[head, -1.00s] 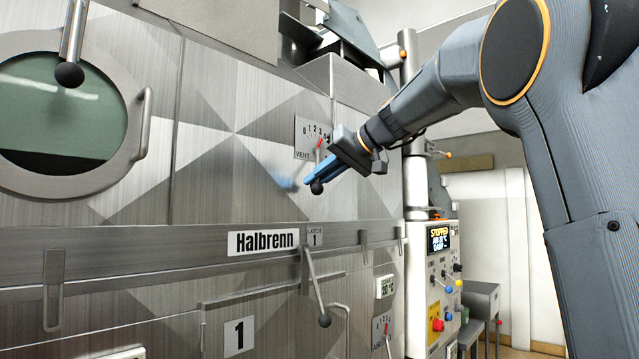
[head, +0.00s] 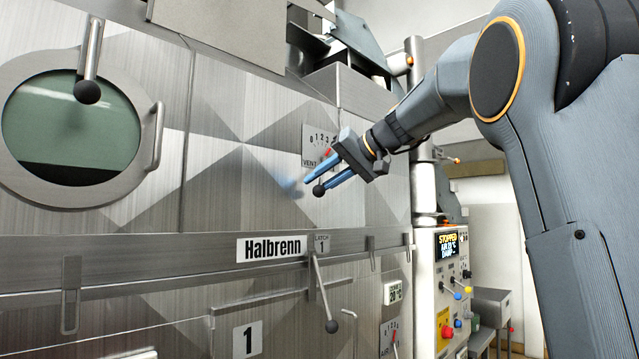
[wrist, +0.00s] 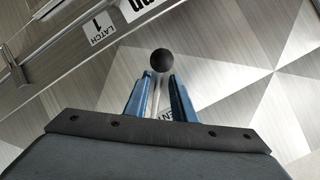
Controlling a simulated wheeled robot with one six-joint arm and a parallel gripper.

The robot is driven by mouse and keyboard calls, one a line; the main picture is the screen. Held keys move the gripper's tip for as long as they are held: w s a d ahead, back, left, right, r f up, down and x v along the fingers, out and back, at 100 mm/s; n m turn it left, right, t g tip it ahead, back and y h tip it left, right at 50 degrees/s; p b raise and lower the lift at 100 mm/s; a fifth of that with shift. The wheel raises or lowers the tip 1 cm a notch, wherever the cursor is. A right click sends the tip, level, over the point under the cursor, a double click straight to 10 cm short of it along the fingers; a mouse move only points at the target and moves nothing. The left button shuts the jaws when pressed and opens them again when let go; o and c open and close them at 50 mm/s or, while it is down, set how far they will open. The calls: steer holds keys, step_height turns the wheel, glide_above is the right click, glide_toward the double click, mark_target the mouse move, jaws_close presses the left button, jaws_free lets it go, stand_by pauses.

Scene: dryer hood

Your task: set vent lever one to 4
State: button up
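The vent scale plate (head: 309,139) is on the steel front in the head view, with 0 to 3 partly readable and its right part hidden by my gripper. A red pointer mark (head: 328,152) shows near the higher visible numbers; its exact reading is unclear. The vent lever's black ball knob (head: 319,190) hangs below the plate. My gripper (head: 318,182) is at the lever, its blue fingers apart. In the wrist view the lever rod (wrist: 155,98) runs between the open fingers (wrist: 161,77), with gaps beside it, and the ball (wrist: 162,61) lies just beyond the tips.
The latch 1 lever (head: 324,292) with a black ball hangs below. A round door window (head: 70,130) with a handle is at left. A control panel (head: 450,285) with coloured knobs stands at right. The panel left of my gripper is flat and clear.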

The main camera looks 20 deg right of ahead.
stand_by(0.3)
steer(key=b+v, duration=0.2)
steer(key=v, duration=0.5)
steer(key=shift+s+d+b, duration=0.15)
steer(key=shift+s+b, duration=0.15)
steer(key=shift+b, duration=0.05)
steer(key=shift+r, duration=0.15)
